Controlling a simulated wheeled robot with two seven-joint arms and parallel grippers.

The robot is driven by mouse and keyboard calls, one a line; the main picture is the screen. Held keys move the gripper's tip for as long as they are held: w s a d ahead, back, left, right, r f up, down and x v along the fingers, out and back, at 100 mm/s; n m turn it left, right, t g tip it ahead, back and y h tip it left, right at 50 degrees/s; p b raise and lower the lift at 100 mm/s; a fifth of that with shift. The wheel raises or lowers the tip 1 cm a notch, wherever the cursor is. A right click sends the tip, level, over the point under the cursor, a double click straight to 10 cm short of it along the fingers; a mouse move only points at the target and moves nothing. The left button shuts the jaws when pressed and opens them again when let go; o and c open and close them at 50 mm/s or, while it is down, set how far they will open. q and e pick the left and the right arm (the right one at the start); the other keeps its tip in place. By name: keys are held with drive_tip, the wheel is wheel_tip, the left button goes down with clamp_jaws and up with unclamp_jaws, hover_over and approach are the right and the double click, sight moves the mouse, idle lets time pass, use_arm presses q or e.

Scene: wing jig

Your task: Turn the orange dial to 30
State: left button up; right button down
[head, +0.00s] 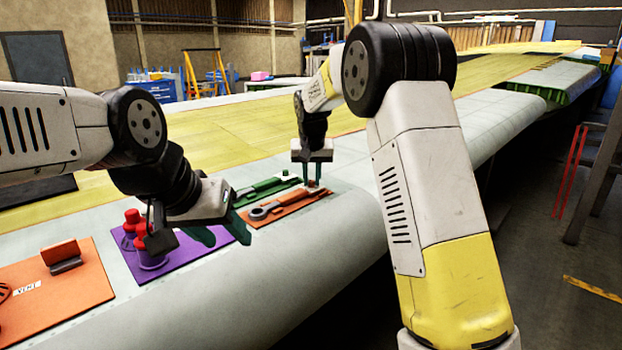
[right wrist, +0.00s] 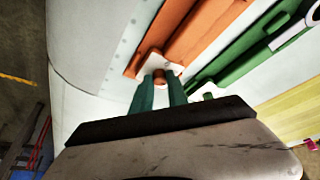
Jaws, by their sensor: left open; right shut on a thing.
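The orange dial (right wrist: 156,61) is a small orange-brown block on a white plate (right wrist: 177,68) at the near end of an orange board (right wrist: 200,40). My right gripper (right wrist: 161,78) points down and is shut on the dial, its green fingers on either side of it. In the head view my right gripper (head: 312,186) is at the right end of the orange board (head: 290,207); the fingers mostly hide the dial there. No reading can be made out. My left gripper (head: 222,230) is open and empty, above the edge of the purple board (head: 185,258).
A grey wrench (head: 265,212) lies on the orange board. A green board (head: 262,190) lies behind it. Red knobs (head: 140,236) stand on the purple board. The wing's rounded edge (head: 345,225) drops off in front.

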drive_tip(key=n, duration=0.2)
drive_tip(key=n+y, duration=0.2)
drive_tip(key=n, duration=0.1)
drive_tip(key=shift+w+d+n, duration=0.1)
drive_tip(key=shift+d+n, duration=0.15)
drive_tip(key=shift+n, duration=0.05)
idle(0.4)
drive_tip(key=c, duration=1.3)
unclamp_jaws()
drive_tip(key=shift+g, duration=0.3)
drive_tip(key=shift+a, duration=0.1)
